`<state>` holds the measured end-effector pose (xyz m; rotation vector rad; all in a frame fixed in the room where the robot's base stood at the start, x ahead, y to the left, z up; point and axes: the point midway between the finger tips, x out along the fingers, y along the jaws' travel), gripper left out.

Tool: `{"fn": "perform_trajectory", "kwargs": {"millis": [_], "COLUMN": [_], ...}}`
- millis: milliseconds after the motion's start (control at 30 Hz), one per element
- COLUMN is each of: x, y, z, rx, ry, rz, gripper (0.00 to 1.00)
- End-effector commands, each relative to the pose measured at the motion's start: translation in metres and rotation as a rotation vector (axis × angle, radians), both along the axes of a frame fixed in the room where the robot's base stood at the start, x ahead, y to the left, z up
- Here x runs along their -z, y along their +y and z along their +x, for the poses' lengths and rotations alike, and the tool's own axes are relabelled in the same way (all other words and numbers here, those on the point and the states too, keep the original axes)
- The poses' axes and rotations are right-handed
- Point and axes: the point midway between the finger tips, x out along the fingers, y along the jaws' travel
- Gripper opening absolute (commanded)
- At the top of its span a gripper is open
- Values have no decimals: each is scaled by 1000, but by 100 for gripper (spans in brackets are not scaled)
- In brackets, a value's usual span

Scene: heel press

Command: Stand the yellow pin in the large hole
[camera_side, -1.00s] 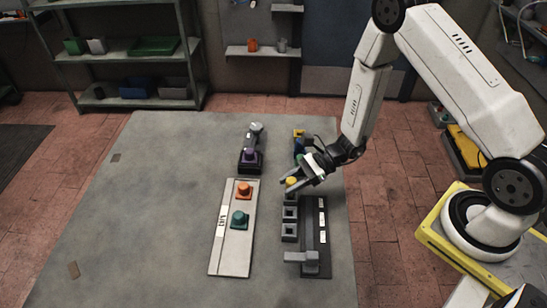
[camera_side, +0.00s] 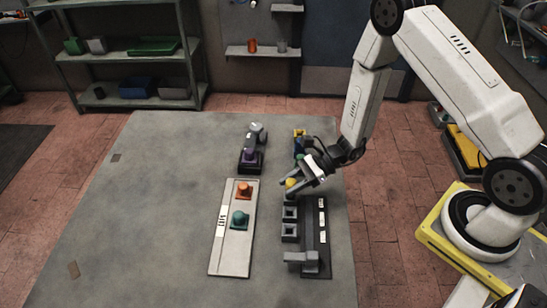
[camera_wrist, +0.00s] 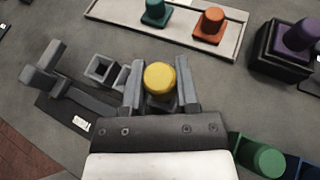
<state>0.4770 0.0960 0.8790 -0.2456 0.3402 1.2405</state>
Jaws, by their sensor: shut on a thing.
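The yellow pin (camera_side: 291,184) is between the fingers of my gripper (camera_side: 296,185), which is shut on it. In the wrist view the round yellow top (camera_wrist: 160,77) shows between the two grey fingers, with a dark square part under it. The gripper is at the far end of a dark base with a row of grey square sockets (camera_side: 290,213), over or at the farthest socket. The pin's lower end is hidden, so I cannot tell how deep it sits. I cannot tell from size which socket has the large hole.
A grey lever-like block (camera_side: 300,257) stands at the near end of the dark base. A pale board (camera_side: 231,250) to the left carries an orange pin (camera_side: 244,190) and a teal pin (camera_side: 239,219). A purple pin (camera_side: 249,155) stands in a black block behind.

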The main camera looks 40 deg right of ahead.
Motion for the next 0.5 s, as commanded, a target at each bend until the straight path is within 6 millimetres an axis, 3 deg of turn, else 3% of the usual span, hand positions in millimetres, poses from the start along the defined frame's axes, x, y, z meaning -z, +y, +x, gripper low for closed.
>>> {"fn": "perform_trajectory", "kwargs": {"millis": [500], "x": [4], "y": [0], "z": [0], "rx": [0], "ry": [0], "rz": [0], "gripper": [0]}}
